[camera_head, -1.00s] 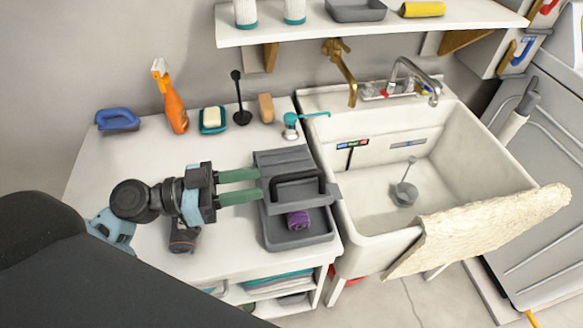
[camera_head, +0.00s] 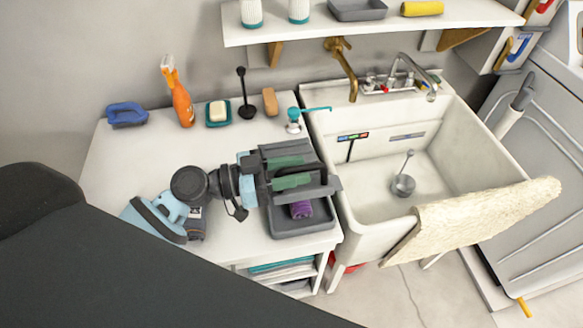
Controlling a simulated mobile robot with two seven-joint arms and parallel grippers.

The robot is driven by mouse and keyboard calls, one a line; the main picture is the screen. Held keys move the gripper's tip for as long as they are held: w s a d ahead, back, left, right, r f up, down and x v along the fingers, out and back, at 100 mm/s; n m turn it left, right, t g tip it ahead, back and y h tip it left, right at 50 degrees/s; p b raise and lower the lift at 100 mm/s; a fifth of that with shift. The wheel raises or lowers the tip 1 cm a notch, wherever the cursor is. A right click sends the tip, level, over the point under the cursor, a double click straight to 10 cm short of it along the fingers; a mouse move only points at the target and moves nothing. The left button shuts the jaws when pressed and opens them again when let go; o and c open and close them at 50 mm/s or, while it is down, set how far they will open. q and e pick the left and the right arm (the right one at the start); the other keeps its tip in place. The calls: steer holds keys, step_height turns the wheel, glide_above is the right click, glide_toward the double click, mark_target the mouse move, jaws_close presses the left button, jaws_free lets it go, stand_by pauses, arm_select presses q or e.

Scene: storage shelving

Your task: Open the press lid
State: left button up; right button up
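The press (camera_head: 288,232) is a grey tray with a grey lid (camera_head: 331,187) on the white counter, left of the sink. The lid carries a black handle (camera_head: 321,172) and covers the rear part of the tray. A purple rolled item (camera_head: 301,210) shows in the tray's front part. My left gripper (camera_head: 306,169) is over the lid at the handle. Its two green fingers are apart, with the handle bar seeming to lie between them; contact cannot be told. The gripper body hides the lid's left side. My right gripper is out of view.
A blue brush (camera_head: 127,115), an orange spray bottle (camera_head: 182,103), a soap dish (camera_head: 218,113) and a teal-topped dispenser (camera_head: 293,121) stand along the counter's back. The white sink (camera_head: 372,220) is close on the right. A shelf (camera_head: 375,28) hangs above.

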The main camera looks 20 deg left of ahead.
arm_select(q)
jaws_close()
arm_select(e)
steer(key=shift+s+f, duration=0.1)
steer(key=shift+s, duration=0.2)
